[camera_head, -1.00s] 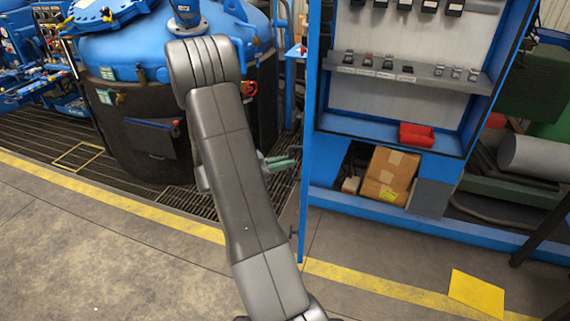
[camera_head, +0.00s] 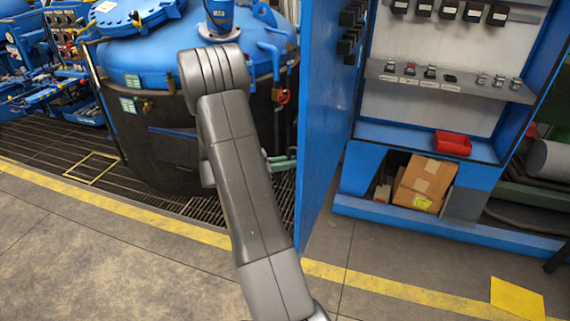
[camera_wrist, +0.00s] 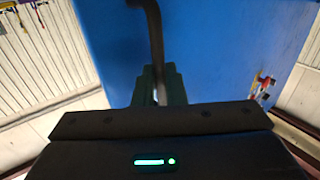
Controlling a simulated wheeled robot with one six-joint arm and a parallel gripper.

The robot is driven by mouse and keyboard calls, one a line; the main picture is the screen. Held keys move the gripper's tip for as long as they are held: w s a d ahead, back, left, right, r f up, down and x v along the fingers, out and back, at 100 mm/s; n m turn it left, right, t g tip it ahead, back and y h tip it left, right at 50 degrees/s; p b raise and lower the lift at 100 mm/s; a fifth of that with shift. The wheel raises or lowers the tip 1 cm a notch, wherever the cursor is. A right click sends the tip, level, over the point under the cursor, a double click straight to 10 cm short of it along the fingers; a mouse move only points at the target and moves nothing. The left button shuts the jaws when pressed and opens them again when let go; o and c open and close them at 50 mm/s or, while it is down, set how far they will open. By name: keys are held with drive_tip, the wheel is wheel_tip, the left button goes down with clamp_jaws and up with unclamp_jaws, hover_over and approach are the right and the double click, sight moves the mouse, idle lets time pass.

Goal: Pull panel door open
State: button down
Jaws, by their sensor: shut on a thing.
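The blue panel door (camera_head: 322,120) stands swung out from the left side of the blue cabinet (camera_head: 440,226), at an angle to its front. My gripper (camera_head: 284,163) is at the door's outer side, partly hidden behind my arm. In the wrist view, the door (camera_wrist: 225,45) fills the background. A dark curved handle (camera_wrist: 154,35) comes down from the top to between my green fingers (camera_wrist: 159,85). My gripper is shut on this handle. The exact contact is dim and partly hidden by the gripper body.
A large blue and black furnace vessel (camera_head: 165,110) stands left behind my arm, on floor grating (camera_head: 60,140). The floor in front is clear, with yellow marking (camera_head: 400,290).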

drive_tip(key=shift+w+a, duration=0.3)
drive_tip(key=shift+w, duration=0.1)
drive_tip(key=c, duration=1.8)
unclamp_jaws()
drive_tip(key=o, duration=0.3)
drive_tip(key=shift+w+d+f, duration=0.25)
drive_tip(key=shift+w+d, duration=0.05)
drive_tip(key=shift+w, duration=0.15)
drive_tip(key=b+v, duration=0.2)
drive_tip(key=v, duration=1.2)
drive_tip(key=shift+s+r, duration=0.15)
